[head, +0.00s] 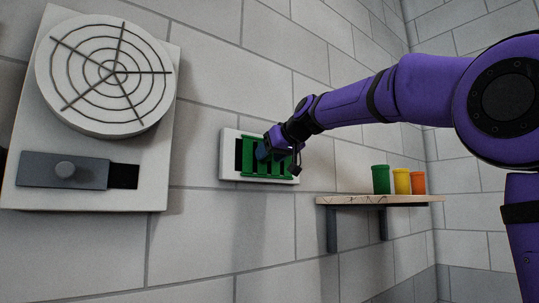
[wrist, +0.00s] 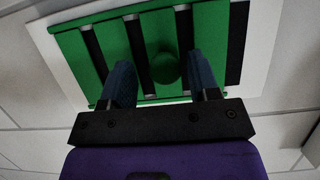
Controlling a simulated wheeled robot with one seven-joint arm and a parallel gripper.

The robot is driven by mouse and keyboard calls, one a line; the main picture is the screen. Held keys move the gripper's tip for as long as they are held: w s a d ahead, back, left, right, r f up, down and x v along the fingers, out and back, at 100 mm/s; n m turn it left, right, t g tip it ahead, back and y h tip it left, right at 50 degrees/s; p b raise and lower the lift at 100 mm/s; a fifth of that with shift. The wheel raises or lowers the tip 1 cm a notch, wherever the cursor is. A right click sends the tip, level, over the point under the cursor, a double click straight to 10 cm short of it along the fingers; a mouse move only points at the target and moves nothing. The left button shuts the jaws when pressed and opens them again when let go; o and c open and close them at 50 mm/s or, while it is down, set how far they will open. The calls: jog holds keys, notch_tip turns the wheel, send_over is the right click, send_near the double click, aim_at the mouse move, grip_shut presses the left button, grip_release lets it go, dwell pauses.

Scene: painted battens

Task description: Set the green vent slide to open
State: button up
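The green vent slide (wrist: 211,40) is a barred panel on a white wall plate (wrist: 260,50), with dark slots showing between its bars. In the head view the vent slide (head: 248,170) is partly hidden by my gripper (head: 279,151). A round green knob (wrist: 166,69) stands out from a middle bar. In the wrist view my gripper (wrist: 162,80) is open, with one blue finger on each side of the knob. Gaps show between the knob and both fingers. I cannot tell how deep the fingertips reach.
A larger white panel (head: 150,180) at left carries a round grille (head: 100,98) and a grey slide (head: 40,172) with a knob. A wall shelf (head: 345,200) at lower right holds a green cup (head: 380,180), a yellow cup (head: 402,182) and an orange cup (head: 418,183).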

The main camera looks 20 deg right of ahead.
jog(key=v, duration=1)
jog(key=shift+s+r, duration=0.15)
jog(key=shift+s, duration=0.15)
jog(key=shift+d, duration=0.1)
jog(key=s+f+m+g+h, duration=0.1)
jog(key=s+f+g, duration=0.1)
jog(key=s+f, duration=0.7)
jog(key=s+f+m+g+h, duration=0.1)
jog(key=s+f+g, duration=0.2)
jog(key=s+f, duration=0.7)
jog(key=s+f+m+g+h, duration=0.1)
jog(key=s+f, duration=0.9)
jog(key=f, duration=1.1)
jog(key=shift+d+m+g+h, duration=0.3)
jog(key=shift+d+g+h, duration=0.25)
jog(key=shift+g, duration=0.35)
